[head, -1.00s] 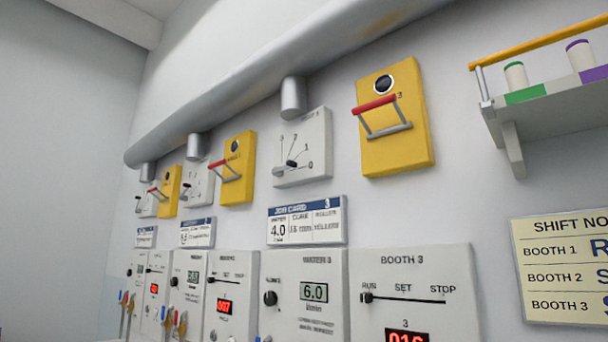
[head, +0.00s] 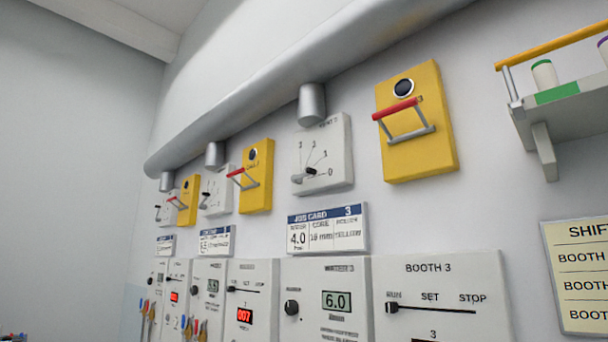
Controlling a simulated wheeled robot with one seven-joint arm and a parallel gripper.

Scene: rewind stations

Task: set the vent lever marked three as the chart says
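The white vent panel (head: 336,133) marked 3 is on the wall under a grey duct stub. Its dial has several marks fanning out, with 0 at the lower right. The small vent lever (head: 310,171) has a dark hub low on the dial and a pale end toward the lower left; its exact setting is too small to tell. Job card 3 (head: 328,229) hangs below, reading 4.0, a core size and what looks like YELLOW. The cream shift notice (head: 580,262) is at the right, cut by the frame edge. My gripper is not in view.
A yellow panel (head: 418,160) with a red-gripped bar sticks out right of the vent panel. A shelf (head: 565,112) with a yellow rail juts out at the right. A large duct (head: 270,80) runs above.

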